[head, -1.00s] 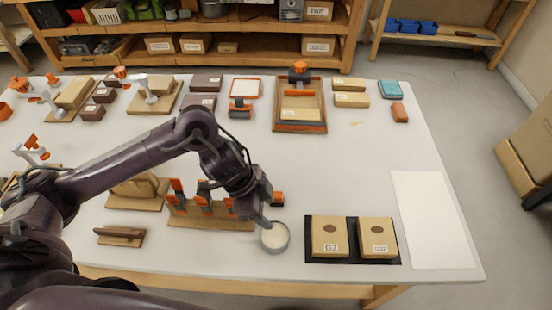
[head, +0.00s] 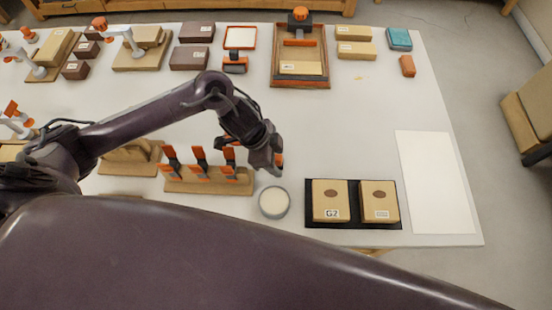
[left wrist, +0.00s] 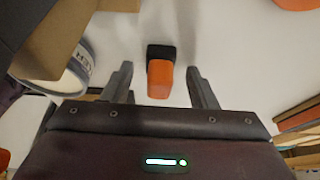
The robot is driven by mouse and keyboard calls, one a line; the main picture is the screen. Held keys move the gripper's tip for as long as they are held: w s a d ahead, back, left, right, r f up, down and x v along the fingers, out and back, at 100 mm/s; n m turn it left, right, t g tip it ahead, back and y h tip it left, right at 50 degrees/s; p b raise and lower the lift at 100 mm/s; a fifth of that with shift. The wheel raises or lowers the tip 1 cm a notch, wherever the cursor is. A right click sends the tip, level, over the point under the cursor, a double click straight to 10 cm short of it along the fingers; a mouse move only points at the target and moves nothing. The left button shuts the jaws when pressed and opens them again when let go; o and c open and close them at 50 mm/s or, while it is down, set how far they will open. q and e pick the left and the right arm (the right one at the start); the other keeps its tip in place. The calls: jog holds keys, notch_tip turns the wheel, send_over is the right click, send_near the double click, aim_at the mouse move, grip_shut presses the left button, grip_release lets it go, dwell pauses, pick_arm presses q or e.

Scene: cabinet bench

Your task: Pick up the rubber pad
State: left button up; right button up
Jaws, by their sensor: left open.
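An orange block with a black end (left wrist: 160,77) stands on the white table; it may be the rubber pad, though I cannot be sure. In the left wrist view it appears between the two fingers of my left gripper (left wrist: 160,68), with gaps on both sides. The gripper is open and empty. In the head view my left gripper (head: 272,166) is beside the right end of the clamp rack and hides most of the block; only a bit of orange (head: 281,160) shows. My right gripper is not in view.
A round tin (head: 274,202) stands close in front of the left gripper. The clamp rack (head: 205,183) is to its left. Two boxes on a black mat (head: 355,226) are to the right. A white sheet (head: 437,180) lies farther right. The table's middle is clear.

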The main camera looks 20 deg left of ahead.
pick_arm(q)
jog(key=shift+f, duration=0.15)
jog(key=shift+c, duration=0.2)
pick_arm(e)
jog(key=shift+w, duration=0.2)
pick_arm(q)
jog(key=c, duration=1)
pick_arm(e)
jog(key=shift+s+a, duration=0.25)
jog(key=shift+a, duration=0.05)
pick_arm(q)
jog(key=shift+r, duration=0.2)
jog(key=shift+c, duration=0.2)
